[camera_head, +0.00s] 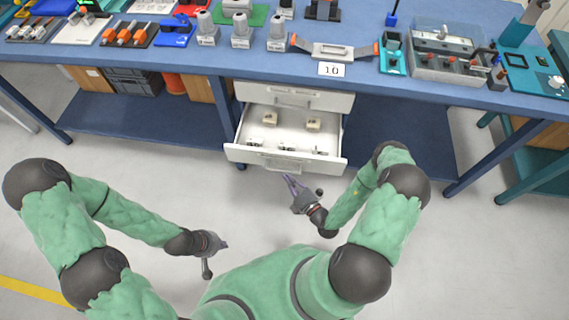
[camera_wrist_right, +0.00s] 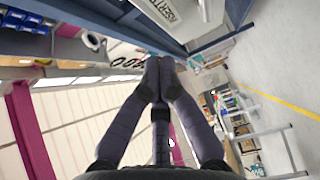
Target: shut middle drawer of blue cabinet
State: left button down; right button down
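An open drawer (camera_head: 334,143) with a white front and a handle (camera_head: 282,163) sticks out from under the blue workbench (camera_head: 255,64). Several small white and beige parts lie in it. The cabinet looks white, not blue. Above the open drawer is another drawer front (camera_head: 292,93), which looks shut. Anything below the open drawer is hidden. My right gripper (camera_head: 290,182) is just in front of the drawer's handle; contact cannot be told. In the right wrist view its fingertips (camera_wrist_right: 160,72) are together, with nothing between them. My left gripper (camera_head: 223,244) is low at left, away from the drawer.
The bench top holds several tools, fixtures and a "10" label (camera_head: 331,69). A lower blue shelf (camera_head: 150,125) runs beside the drawers, with a grey crate (camera_head: 134,82) on it. Bench legs (camera_head: 477,158) stand at both sides. The floor in front of the drawer is clear.

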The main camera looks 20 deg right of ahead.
aim_at(278, 155)
pick_arm(q)
jog(key=shift+f+b, duration=0.95)
jog(key=shift+f, duration=0.1)
pick_arm(e)
jog(key=shift+w+d, duration=0.2)
jog(key=shift+w, duration=1)
jog(key=shift+w+d, duration=0.2)
jog(key=shift+w, duration=1)
jog(key=shift+w+d, duration=0.2)
jog(key=shift+w, duration=1)
